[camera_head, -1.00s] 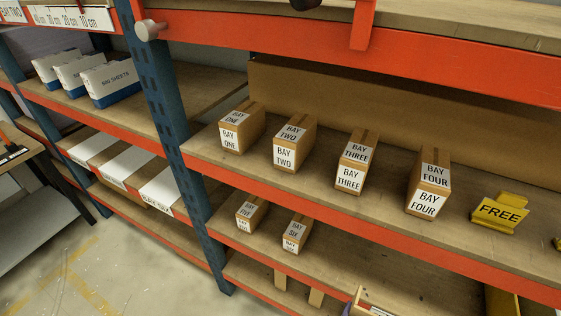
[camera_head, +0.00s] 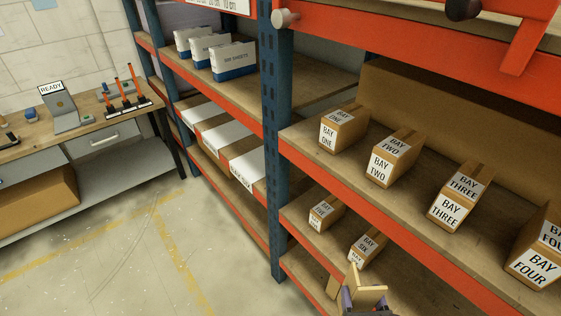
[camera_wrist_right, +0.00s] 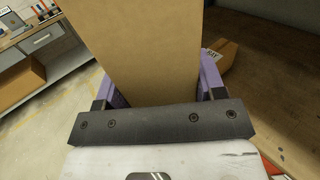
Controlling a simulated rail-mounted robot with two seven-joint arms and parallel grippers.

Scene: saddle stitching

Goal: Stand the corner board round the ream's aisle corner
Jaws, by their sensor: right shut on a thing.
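My right gripper (camera_head: 365,303) is low at the bottom edge of the head view, in front of the lower shelf. It is shut on a tan board (camera_head: 369,294), which looks like the corner board. In the right wrist view the purple fingers stand either side of the board (camera_wrist_right: 140,45), which runs up out of the picture. Its far end is hidden there. Three white-and-blue packs, one marked 500 sheets (camera_head: 234,59), stand in a row on the upper left shelf and look like the reams. The board is well apart from them. My left gripper is out of view.
A blue upright (camera_head: 276,150) divides the rack. Cartons marked bay one (camera_head: 343,128) to bay four line the right shelf. White-topped boxes (camera_head: 247,169) fill the shelf under the packs. A workbench (camera_head: 60,140) stands at left. The aisle floor (camera_head: 130,260) between is clear.

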